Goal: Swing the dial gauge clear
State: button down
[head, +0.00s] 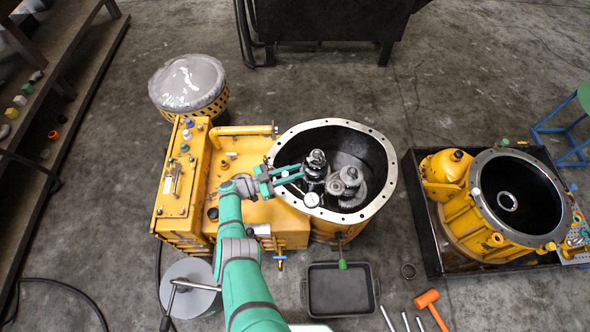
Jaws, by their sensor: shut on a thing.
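The dial gauge (312,199) shows a small round white face at the lower left inside of the open housing, beside the gears. My gripper (297,175) reaches in from the left over the housing rim, with its fingers closed just above and left of the gauge face. It appears shut on the gauge's thin arm, though the fingers hide the exact contact.
The yellow transmission housing (374,147) has a wide bolted rim around the gears. A black tray (340,291) lies on the floor in front, with an orange hammer (432,307) to its right. A second yellow casing (478,200) sits in a black tray at right.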

jog(key=shift+s+a+m+g, duration=0.1)
jog(key=shift+s+m+g, duration=0.2)
jog(key=shift+g, duration=0.2)
dwell(0.3)
jog(key=c, duration=1.6)
grip_release()
jog(key=shift+o, duration=0.2)
jog(key=shift+a+r, duration=0.1)
jog(key=shift+r, duration=0.25)
jog(key=s+r, duration=1.2)
jog(key=s, duration=0.2)
jog(key=shift+r, duration=0.2)
